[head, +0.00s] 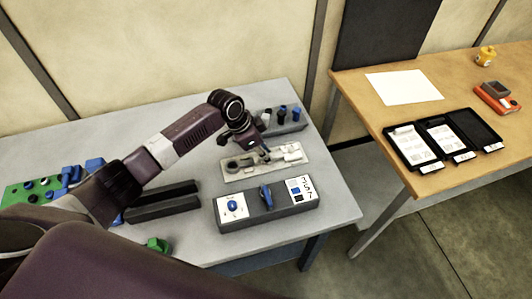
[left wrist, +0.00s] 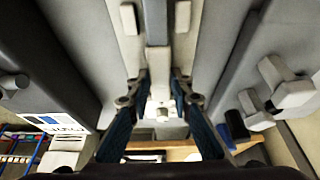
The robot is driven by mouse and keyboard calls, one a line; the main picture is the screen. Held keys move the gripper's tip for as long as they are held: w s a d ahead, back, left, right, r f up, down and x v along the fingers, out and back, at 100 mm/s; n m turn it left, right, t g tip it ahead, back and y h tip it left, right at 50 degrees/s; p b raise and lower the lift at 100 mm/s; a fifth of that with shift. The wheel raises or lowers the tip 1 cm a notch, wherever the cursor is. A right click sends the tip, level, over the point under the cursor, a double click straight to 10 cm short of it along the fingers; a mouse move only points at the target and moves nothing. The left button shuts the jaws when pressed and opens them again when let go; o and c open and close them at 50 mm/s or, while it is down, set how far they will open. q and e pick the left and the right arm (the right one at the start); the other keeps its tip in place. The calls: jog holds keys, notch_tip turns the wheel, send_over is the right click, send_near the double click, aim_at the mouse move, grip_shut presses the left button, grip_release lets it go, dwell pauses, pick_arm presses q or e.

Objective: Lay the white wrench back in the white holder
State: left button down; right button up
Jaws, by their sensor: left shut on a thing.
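The white holder (head: 240,172), a long pale tray, lies on the grey table beyond the dark control box. My left gripper (head: 262,152) is over its middle, pointing down. In the left wrist view the two fingertips of my left gripper (left wrist: 159,88) are closed in on a narrow pale bar, which I take for the white wrench (left wrist: 158,62). The holder (left wrist: 205,35) runs below it, with small pegs on both sides of the bar. I cannot tell whether the wrench touches the holder. My right gripper is not in view.
A dark box (head: 280,213) with a blue knob and labels stands at the near side of the holder. A grey rack (head: 290,127) with blue and dark pieces stands behind it. A dark channel block (head: 165,203) lies to the left. The table's right edge is clear.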

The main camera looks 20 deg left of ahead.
pick_arm(q)
jog(key=c, duration=1.7)
grip_release()
jog(key=shift+o, duration=0.2)
jog(key=v, duration=1.2)
